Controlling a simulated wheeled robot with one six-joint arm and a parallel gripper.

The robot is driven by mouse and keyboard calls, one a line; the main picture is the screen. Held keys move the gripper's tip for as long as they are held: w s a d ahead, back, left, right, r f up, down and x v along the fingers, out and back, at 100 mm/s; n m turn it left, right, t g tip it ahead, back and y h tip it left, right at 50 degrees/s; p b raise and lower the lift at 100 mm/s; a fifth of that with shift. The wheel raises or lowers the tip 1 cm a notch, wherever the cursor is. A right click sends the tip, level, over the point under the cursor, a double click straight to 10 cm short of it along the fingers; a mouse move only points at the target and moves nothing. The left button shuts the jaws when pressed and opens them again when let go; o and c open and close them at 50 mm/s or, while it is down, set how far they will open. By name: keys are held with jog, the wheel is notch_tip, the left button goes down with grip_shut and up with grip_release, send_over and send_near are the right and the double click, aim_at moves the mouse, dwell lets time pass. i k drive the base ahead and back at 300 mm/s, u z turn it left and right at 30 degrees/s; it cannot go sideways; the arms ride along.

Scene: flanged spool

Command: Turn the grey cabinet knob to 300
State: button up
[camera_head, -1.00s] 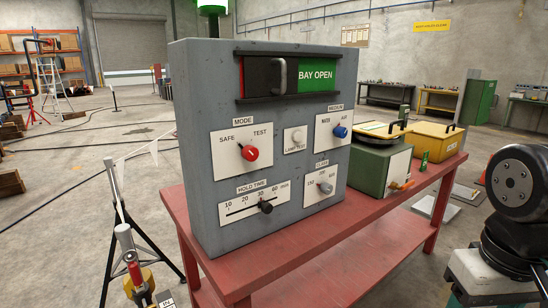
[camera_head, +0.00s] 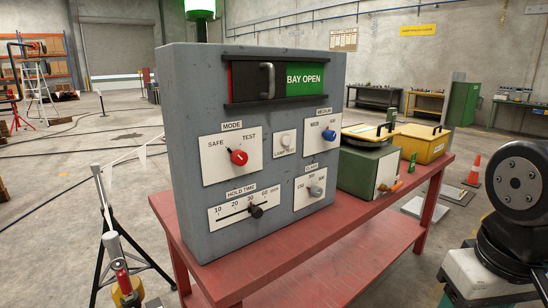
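The grey cabinet (camera_head: 180,130) stands upright on a red table. Its grey knob (camera_head: 316,191) sits on the white CLASS plate (camera_head: 302,200) at the lower right of the front face. The plate has 150 at the left, 300 at the top and a mark at the right that is hard to read. The knob is too small for me to tell where its pointer is set. My gripper is not in view; only a dark part of my arm shows at the right edge, apart from the cabinet.
The same face has a red MODE knob (camera_head: 239,157), a blue knob (camera_head: 329,135), a lamp test button (camera_head: 285,140) and a black HOLD TIME slider (camera_head: 256,211). A green box (camera_head: 362,170) stands right of the cabinet on the red table (camera_head: 300,262). A tripod stands at left.

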aim_at(316, 191)
jog(key=z, duration=1.95)
jog(key=i, duration=0.95)
jog(key=u, duration=2.55)
